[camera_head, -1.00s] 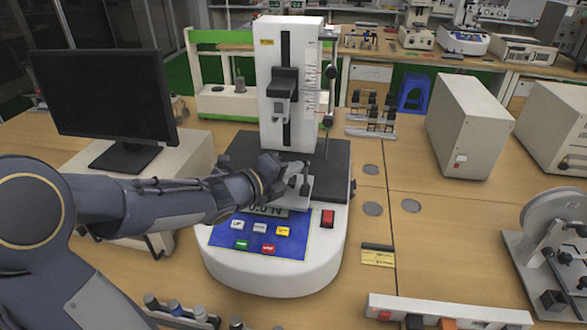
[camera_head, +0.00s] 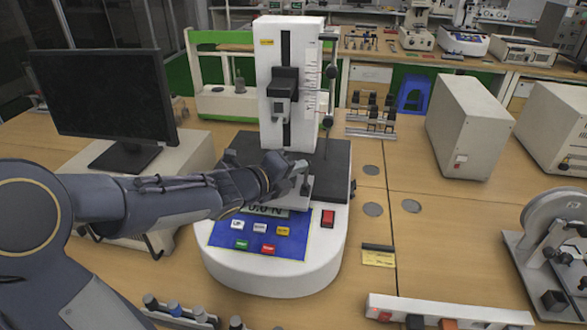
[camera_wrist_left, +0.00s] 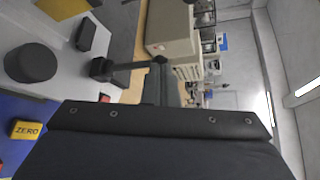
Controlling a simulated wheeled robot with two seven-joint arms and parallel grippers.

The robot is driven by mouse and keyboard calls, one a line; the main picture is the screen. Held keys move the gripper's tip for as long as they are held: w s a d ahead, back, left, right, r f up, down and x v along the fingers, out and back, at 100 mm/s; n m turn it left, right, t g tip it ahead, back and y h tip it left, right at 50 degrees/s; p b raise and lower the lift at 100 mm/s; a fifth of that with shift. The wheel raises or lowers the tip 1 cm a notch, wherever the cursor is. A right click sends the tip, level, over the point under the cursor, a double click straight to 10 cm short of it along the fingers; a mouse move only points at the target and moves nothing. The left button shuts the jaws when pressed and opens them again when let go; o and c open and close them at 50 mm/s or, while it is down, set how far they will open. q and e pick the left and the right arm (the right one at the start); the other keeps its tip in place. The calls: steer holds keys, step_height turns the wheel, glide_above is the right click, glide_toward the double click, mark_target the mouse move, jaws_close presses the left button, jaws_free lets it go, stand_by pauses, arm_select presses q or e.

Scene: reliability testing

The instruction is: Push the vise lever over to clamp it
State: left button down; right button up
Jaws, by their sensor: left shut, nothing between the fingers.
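The force tester (camera_head: 275,270) is a white machine with a dark base and a blue button panel. A small light grey vise plate (camera_head: 296,195) lies at its front. A short dark lever (camera_head: 305,187) stands on this plate in the head view, with its upper part hidden behind my gripper. My left gripper (camera_head: 300,168) is shut and empty, at the lever's top. I cannot tell whether it touches it. In the left wrist view the gripper body (camera_wrist_left: 160,118) fills the bottom, and a dark bar with a rounded end (camera_wrist_left: 130,65) shows beyond it. My right gripper is not in view.
The tester's tall column (camera_head: 290,80) stands behind the gripper. A monitor (camera_head: 105,95) is on the left. A red switch (camera_head: 328,217) is on the tester's right front. A power strip (camera_head: 450,312) lies at the front.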

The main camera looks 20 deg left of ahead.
arm_select(q)
steer(key=w+d+f+m+g+y+b, duration=0.1)
steer(key=d+f+m+g+y+b, duration=0.1)
steer(key=d+m+y, duration=0.4)
steer(key=shift+w+d+f+g, duration=0.15)
steer(key=shift+w+d+g, duration=0.25)
steer(key=shift+d+g, duration=0.3)
stand_by(0.6)
steer(key=shift+a, duration=0.2)
steer(key=shift+s+a+f, duration=0.15)
steer(key=shift+a+f, duration=0.1)
steer(key=shift+a, duration=0.35)
